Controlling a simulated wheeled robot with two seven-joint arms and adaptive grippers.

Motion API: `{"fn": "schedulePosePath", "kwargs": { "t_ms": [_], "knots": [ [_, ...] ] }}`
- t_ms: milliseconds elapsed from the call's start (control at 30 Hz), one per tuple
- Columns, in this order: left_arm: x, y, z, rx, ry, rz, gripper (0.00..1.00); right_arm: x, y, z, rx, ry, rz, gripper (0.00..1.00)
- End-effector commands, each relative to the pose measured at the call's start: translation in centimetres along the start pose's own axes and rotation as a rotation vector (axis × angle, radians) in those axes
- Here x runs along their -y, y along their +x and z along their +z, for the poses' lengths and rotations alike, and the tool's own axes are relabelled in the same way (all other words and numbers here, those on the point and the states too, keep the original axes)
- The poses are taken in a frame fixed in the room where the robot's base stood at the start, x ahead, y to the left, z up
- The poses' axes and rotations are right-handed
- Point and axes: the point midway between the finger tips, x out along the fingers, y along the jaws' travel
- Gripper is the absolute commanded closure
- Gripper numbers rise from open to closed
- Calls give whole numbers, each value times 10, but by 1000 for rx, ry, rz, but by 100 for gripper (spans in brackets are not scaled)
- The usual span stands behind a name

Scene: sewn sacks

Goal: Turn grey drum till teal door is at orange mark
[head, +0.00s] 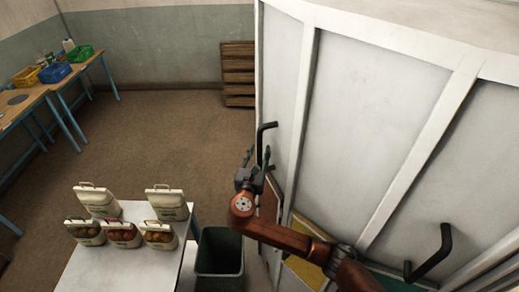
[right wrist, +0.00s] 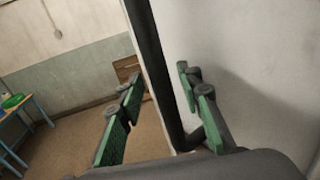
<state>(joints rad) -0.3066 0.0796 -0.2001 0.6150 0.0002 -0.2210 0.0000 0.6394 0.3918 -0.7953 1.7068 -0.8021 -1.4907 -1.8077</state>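The grey drum (head: 370,90) is a large, pale, many-sided body filling the right of the head view. A black handle (head: 262,145) sticks out from its left side, and another black handle (head: 433,255) is lower right. A teal panel (head: 392,280), probably the teal door, shows partly at the bottom edge. I cannot make out an orange mark. My right gripper (head: 256,168) is at the left handle. In the right wrist view its green-padded fingers (right wrist: 165,105) are apart, with the black handle bar (right wrist: 158,70) between them. My left gripper is not in view.
A yellow panel (head: 304,268) and a reddish-brown panel (head: 268,204) sit low on the drum. A white table (head: 115,265) with several small sacks (head: 122,233) and a dark green bin (head: 220,255) stand to the left.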

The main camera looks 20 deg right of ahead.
Motion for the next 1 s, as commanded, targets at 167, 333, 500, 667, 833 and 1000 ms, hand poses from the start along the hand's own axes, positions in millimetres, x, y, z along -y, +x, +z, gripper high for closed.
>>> {"fn": "schedulePosePath", "kwargs": {
  "t_ms": [167, 333, 500, 667, 833, 1000],
  "knots": [
    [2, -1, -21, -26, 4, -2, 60, 0, 5, 0, 0, 0, 0, 67],
    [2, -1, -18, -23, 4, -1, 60, 0, 5, 0, 0, 0, 0, 67],
    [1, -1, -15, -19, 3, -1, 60, 0, 5, 0, 0, 0, 0, 79],
    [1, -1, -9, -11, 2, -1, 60, 1, 5, 0, 0, 0, -1, 90],
    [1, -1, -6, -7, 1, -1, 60, 1, 5, 0, 0, 0, -1, 100],
    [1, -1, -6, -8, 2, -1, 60, 1, 5, -1, -1, 0, -1, 100]
  ]
}}
